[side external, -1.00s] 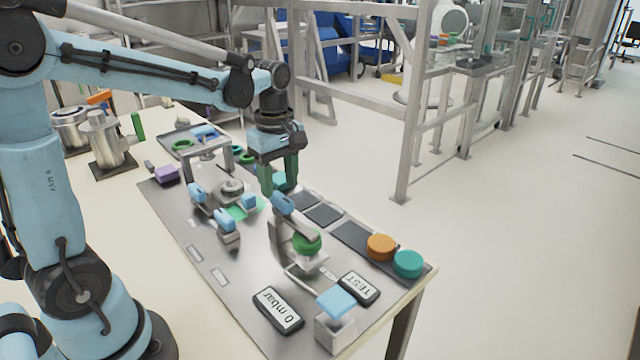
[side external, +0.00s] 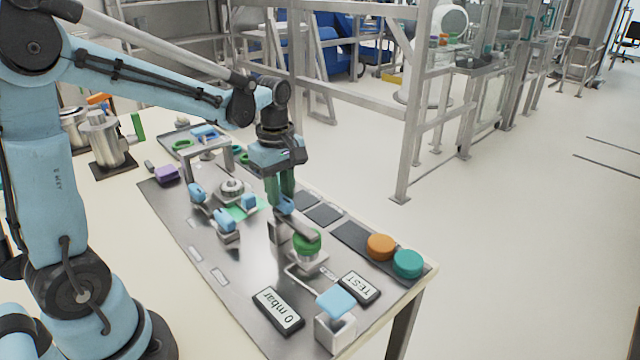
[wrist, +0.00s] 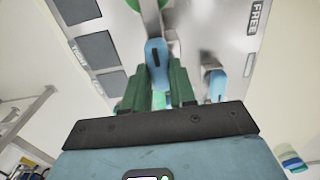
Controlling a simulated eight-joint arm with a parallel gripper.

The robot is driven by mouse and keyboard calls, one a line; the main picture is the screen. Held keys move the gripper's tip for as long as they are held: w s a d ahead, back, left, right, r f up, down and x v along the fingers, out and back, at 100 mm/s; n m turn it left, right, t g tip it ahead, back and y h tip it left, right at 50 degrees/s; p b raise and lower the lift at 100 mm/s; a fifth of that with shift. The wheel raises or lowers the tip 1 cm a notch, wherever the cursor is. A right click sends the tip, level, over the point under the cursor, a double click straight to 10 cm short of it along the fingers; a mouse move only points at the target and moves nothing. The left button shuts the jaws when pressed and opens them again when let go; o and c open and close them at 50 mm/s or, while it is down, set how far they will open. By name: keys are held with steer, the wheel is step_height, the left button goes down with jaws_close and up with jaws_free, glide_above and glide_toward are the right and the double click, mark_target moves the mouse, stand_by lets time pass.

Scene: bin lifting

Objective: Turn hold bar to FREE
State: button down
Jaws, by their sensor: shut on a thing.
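The hold bar (side external: 301,227) is a grey lever with a blue grip, beside a green round knob (side external: 307,241) on the steel panel. My gripper (side external: 283,204) points down with its green fingers at the blue grip and is shut on it. In the wrist view, the blue grip (wrist: 157,58) lies between the green fingers of my gripper (wrist: 158,85), which partly hide its lower end. The FREE label (wrist: 258,18) is at the upper right of the wrist view, away from the blue grip.
Other blue-handled clamps (side external: 226,219) stand left of my gripper around a round metal fitting (side external: 231,187). A 0 mbar display (side external: 278,310), a TEST display (side external: 359,288), and orange (side external: 381,247) and teal (side external: 408,263) buttons are nearer the front. Dark square pads (side external: 323,214) lie to the right.

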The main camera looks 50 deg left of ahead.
steer(key=shift+m, duration=0.3)
steer(key=m, duration=0.3)
steer(key=shift+m, duration=0.4)
steer(key=m, duration=0.9)
steer(key=shift+m, duration=2.2)
steer(key=c, duration=0.9)
jaws_free()
